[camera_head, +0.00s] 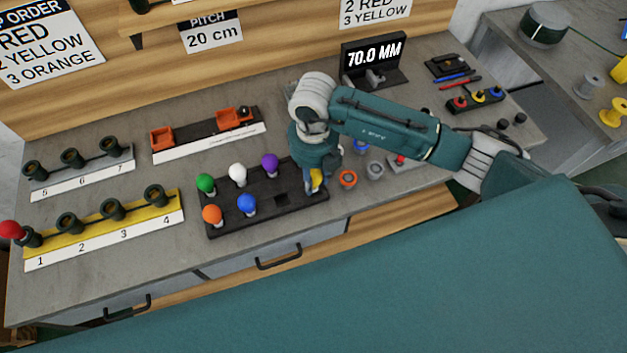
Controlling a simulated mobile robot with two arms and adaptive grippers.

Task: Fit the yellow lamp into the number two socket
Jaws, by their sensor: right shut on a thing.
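My right gripper (314,187) points down at the right end of the black lamp tray (226,226). It is shut on the yellow lamp (316,178), which is partly hidden by the fingers. I cannot tell whether the lamp is clear of the tray. The number two socket (68,222) stands empty on the yellow strip (150,217) at the left, between sockets one and three. A red lamp (12,230) sits at the left end of that strip, by socket one (32,238). My left gripper is not in view.
Green, white, purple, orange and blue lamps stand in the tray. A grey strip with sockets 5 to 7 (78,172) lies behind the yellow strip. An orange-and-black fixture (205,136) and a display reading 70.0 MM (374,54) are at the back. Bare bench lies between strip and tray.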

